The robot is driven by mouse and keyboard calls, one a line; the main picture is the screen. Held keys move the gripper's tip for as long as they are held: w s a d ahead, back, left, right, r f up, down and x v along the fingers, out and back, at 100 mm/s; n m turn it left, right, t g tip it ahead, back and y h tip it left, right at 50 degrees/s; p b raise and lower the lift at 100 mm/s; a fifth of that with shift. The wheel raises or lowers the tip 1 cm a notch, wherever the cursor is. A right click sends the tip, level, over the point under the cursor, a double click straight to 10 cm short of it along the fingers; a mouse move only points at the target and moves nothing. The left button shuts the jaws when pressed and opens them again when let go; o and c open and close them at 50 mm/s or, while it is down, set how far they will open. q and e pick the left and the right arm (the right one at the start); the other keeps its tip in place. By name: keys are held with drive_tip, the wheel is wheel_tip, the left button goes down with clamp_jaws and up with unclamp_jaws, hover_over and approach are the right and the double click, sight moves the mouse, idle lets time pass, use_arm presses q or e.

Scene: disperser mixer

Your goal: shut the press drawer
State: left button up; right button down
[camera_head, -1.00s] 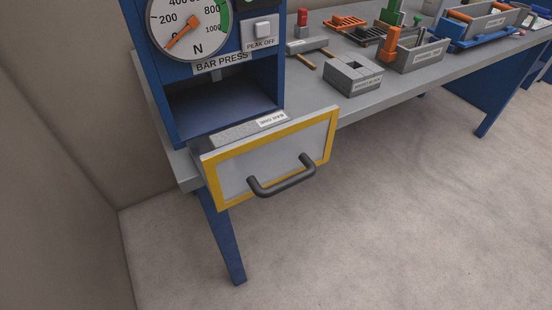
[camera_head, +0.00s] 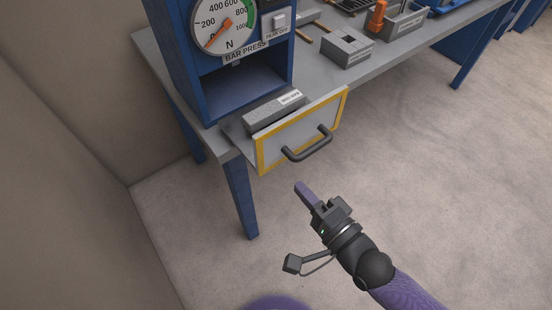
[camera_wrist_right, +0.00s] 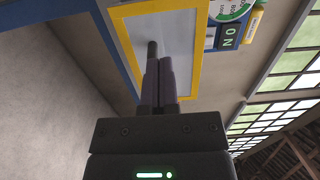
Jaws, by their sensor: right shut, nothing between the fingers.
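The press drawer (camera_head: 283,140) stands out from the front of the blue bar press (camera_head: 236,62). Its front is pale with a yellow frame and a dark bar handle (camera_head: 309,146). A grey labelled bar (camera_head: 273,112) lies in it behind the front. My right gripper (camera_head: 302,188) is shut and empty, below and in front of the drawer, apart from the handle in the head view. In the right wrist view its fingers (camera_wrist_right: 158,72) point at the drawer front (camera_wrist_right: 168,40), and the dark handle shows partly beyond the fingertips. My left gripper is not in view.
The press stands on a grey bench (camera_head: 402,52) with blue legs. The floor (camera_head: 440,180) before the bench is clear.

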sight(268, 153)
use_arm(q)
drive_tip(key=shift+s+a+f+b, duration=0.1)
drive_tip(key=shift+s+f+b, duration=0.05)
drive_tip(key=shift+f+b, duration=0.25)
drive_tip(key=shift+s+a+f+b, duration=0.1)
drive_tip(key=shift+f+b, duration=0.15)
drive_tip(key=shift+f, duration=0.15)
use_arm(e)
drive_tip(key=x, duration=0.8)
drive_tip(key=shift+w+a, duration=0.2)
drive_tip(key=shift+w, duration=0.05)
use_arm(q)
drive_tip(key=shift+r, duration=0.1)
